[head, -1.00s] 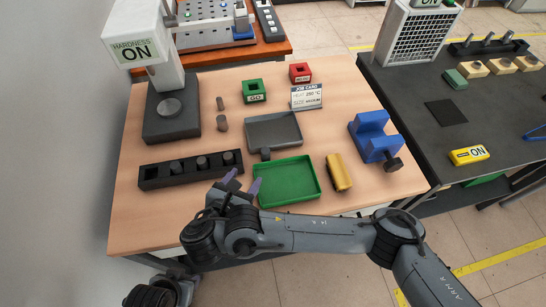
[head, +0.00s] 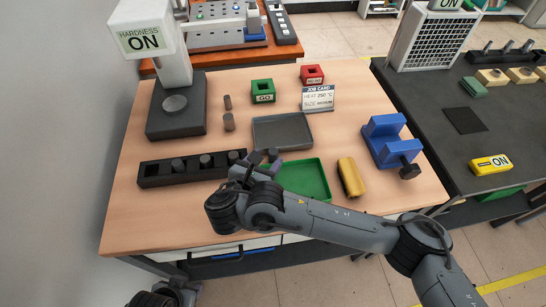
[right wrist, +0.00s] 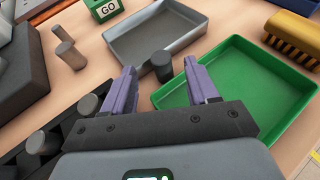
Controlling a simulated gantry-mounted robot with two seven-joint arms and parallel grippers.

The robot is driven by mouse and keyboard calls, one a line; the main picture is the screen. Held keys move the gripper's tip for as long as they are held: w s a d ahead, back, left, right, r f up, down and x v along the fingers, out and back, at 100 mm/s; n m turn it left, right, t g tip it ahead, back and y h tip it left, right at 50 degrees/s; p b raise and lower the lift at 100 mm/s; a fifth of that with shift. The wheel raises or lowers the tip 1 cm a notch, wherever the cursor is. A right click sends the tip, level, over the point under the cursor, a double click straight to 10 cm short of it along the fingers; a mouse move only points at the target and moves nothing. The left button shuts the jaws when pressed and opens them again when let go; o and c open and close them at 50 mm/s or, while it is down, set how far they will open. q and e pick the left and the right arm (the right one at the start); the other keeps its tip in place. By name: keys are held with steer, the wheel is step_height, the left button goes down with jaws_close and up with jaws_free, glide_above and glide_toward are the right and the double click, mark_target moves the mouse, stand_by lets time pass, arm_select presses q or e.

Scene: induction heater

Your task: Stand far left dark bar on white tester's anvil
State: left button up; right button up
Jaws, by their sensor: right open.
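The white tester (head: 150,40) stands at the back left; its round anvil (head: 175,103) is bare. Another dark bar (right wrist: 162,66) stands upright on the table by the grey tray's front edge. My right gripper (head: 262,158) is open. In the right wrist view its fingertips (right wrist: 160,72) appear on either side of that bar, which looks just beyond them; I cannot tell whether they touch.
A grey tray (head: 283,143) and a green tray (head: 325,180) lie near the gripper. Two brownish bars (head: 229,122) stand right of the tester. Green and red gauge blocks (head: 263,98), a job card (head: 318,98), a yellow brush (head: 351,177) and a blue vise (head: 385,138) are around.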

mark_target(273, 151)
steer(key=x, duration=0.3)
steer(key=shift+w+d+b, duration=0.1)
steer(key=shift+b, duration=0.25)
jaws_close()
